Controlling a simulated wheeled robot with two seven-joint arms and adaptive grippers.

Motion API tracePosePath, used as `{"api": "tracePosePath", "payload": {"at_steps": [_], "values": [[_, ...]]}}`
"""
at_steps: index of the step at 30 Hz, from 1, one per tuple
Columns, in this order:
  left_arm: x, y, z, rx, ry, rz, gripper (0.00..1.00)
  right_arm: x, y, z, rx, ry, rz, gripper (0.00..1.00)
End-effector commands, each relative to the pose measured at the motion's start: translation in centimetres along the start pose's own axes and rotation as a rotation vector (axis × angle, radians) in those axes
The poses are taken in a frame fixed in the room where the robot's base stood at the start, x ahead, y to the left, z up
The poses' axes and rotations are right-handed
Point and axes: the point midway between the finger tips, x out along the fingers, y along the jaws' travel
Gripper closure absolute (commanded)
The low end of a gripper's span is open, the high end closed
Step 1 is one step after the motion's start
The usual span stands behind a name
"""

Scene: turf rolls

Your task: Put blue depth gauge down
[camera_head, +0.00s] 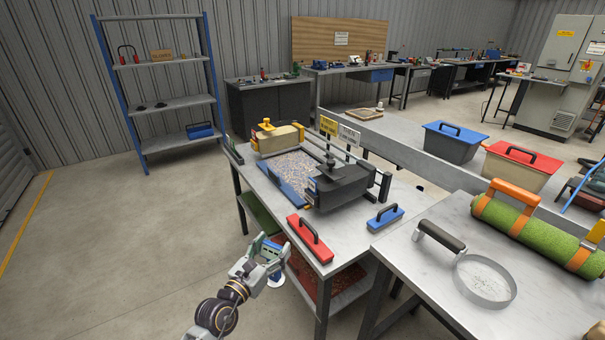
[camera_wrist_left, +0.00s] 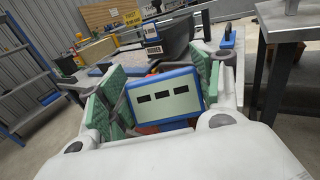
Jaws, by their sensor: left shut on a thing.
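In the head view my left gripper (camera_head: 274,254) is beside the front left edge of the metal work table (camera_head: 270,208), apart from the tabletop. My right gripper is not in view.
A red block with a handle (camera_head: 309,240) lies at the table's front corner. A blue handled block (camera_head: 385,218) and a dark machine (camera_head: 338,187) are further right. Floor at left is clear.

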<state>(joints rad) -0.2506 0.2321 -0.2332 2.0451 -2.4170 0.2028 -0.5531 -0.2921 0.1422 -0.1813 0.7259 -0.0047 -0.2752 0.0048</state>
Motion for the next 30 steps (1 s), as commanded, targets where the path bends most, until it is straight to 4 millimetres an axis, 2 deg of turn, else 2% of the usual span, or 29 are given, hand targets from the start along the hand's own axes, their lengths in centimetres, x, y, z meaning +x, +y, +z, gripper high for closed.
{"api": "tracePosePath", "payload": {"at_steps": [11, 24, 30], "values": [[-4.5, 2.8, -4.0, -0.005, 0.001, 0.190, 0.85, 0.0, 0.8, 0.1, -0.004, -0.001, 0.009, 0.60], [-9.8, 6.1, -8.6, -0.002, -0.001, 0.415, 0.85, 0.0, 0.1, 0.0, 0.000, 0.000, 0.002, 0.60], [-9.9, 6.2, -8.5, 0.002, -0.010, 0.422, 0.85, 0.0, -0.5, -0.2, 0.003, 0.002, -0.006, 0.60]]}}
